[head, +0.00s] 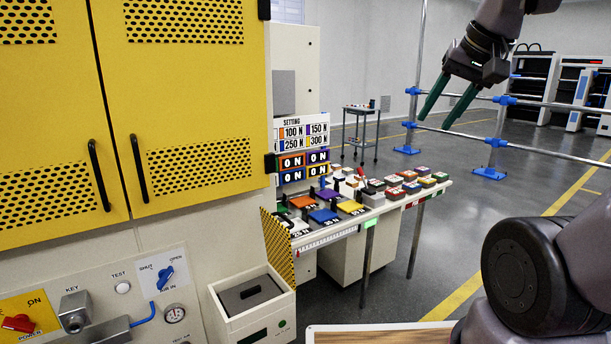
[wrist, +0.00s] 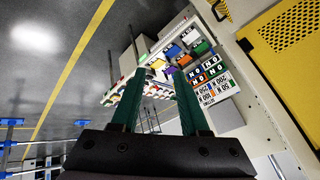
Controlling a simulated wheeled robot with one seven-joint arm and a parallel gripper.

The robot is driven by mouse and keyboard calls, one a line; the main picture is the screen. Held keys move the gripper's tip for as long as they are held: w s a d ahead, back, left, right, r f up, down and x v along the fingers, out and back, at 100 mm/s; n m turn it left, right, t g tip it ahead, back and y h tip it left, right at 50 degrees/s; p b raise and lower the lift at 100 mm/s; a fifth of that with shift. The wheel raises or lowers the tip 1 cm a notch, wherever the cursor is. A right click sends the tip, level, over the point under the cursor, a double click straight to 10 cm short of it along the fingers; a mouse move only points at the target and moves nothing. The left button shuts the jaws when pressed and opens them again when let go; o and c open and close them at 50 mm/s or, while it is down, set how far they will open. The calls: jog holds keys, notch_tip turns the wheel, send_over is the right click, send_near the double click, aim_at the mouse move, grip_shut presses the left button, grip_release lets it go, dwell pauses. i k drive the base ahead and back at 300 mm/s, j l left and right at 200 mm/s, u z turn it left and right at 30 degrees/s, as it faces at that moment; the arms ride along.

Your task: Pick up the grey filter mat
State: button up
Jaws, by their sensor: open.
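A dark grey slab (head: 240,301) with a black bar on top sits in the open top of a white box at the lower middle of the head view. It may be the grey filter mat, but I cannot tell for sure. A flat grey panel (head: 284,86) also shows on the white cabinet behind the yellow door. My gripper (head: 434,121) is high at the upper right of the head view, far from both. Its green fingers are apart with nothing between them; they also show in the wrist view (wrist: 158,73). I cannot make out the slab in the wrist view.
A yellow cabinet (head: 190,95) with black handles fills the left. A bench (head: 340,230) holds several coloured blocks below a setting board (head: 303,133). A metal rail (head: 545,103) with blue joints stands at the right. Grey floor (head: 440,215) lies open between.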

aim_at(237, 299)
jog(key=u, duration=0.7)
jog(key=i+l+u, duration=0.15)
jog(key=u, duration=0.25)
jog(key=i+l+u, duration=0.1)
jog(key=l+u, duration=0.35)
jog(key=i+l+u, duration=0.1)
jog(key=l+u, duration=0.15)
jog(key=u, duration=0.15)
jog(key=l+u, duration=0.2)
jog(key=l, duration=1.15)
jog(key=l+u, duration=0.15)
jog(key=u, duration=0.15)
jog(key=i, duration=0.05)
